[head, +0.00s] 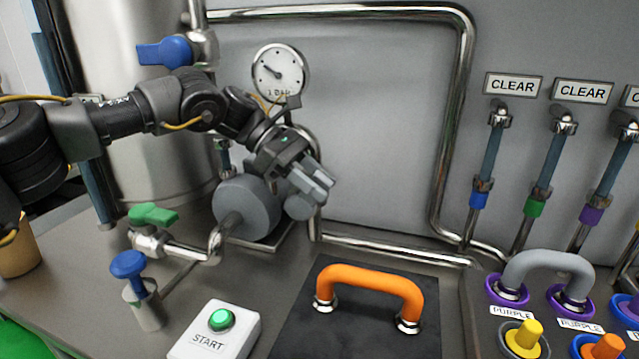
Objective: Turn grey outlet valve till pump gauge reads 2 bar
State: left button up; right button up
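The pump gauge (280,72) is a white round dial on the back wall. Its needle points up and to the left, and a label below the centre appears to read 1 BAR. The pump (246,210) is a grey cylinder on the bench below it. My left gripper (318,184) reaches down at the right end of the pump, by the steel outlet pipe. Its grey fingers overlap the place of the grey outlet valve, whose handle I cannot separate from them. I cannot tell whether they grip it. My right gripper is not in view.
A green-handled valve (153,215) and a blue knob (128,264) stand left of the pump. A START box (215,332) and an orange hose (370,283) are in front. Purple-ringed ports with a grey hose (548,262) stand right. A steel pipe (446,150) frames the wall.

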pick_arm(q)
jog(key=v, duration=0.7)
